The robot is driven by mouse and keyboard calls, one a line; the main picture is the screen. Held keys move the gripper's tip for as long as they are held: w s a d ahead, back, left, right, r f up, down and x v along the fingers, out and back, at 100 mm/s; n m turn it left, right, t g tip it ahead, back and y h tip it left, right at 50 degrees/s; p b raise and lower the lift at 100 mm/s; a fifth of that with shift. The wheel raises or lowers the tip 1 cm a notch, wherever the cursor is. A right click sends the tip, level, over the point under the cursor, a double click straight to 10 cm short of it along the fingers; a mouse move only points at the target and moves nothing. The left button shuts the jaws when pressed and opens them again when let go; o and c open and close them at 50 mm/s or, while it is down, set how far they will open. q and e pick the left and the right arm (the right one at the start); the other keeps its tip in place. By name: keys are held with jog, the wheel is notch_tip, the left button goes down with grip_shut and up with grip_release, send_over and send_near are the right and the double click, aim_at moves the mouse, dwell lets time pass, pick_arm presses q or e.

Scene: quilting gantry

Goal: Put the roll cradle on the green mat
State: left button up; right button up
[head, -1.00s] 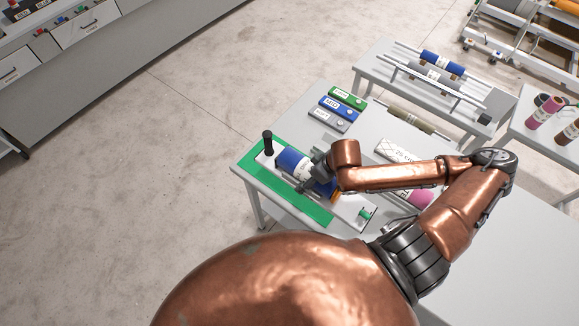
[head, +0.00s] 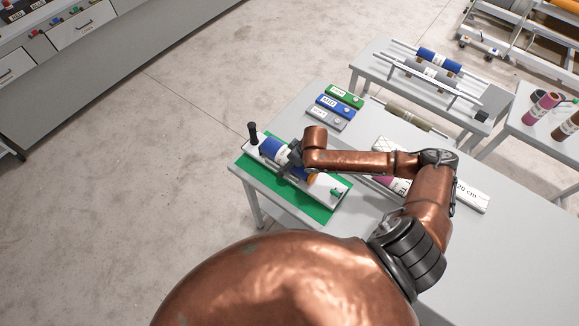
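The roll cradle is a long white tray (head: 324,186) with a black post (head: 252,133) at its far left end and a green knob (head: 336,193) at its near right end. A blue roll (head: 272,149) with an orange end lies along it. The green mat (head: 313,209) lies at the table's left corner, showing in front of and left of the cradle. The cradle is over the mat; I cannot tell whether it touches it. My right gripper (head: 291,171) is closed across the roll in the cradle; its fingertips are partly hidden. My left gripper is out of view.
Green, blue and grey labelled blocks (head: 335,107) stand behind the mat. The table's near right is clear.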

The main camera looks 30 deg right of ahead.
jog(key=shift+w+f, duration=0.2)
jog(key=shift+f, duration=1.35)
jog(key=o, duration=1.8)
jog(key=shift+s+f, duration=0.15)
jog(key=shift+f, duration=0.05)
jog(key=shift+c, duration=0.2)
jog(key=v, duration=1.2)
jog(key=shift+r, duration=0.1)
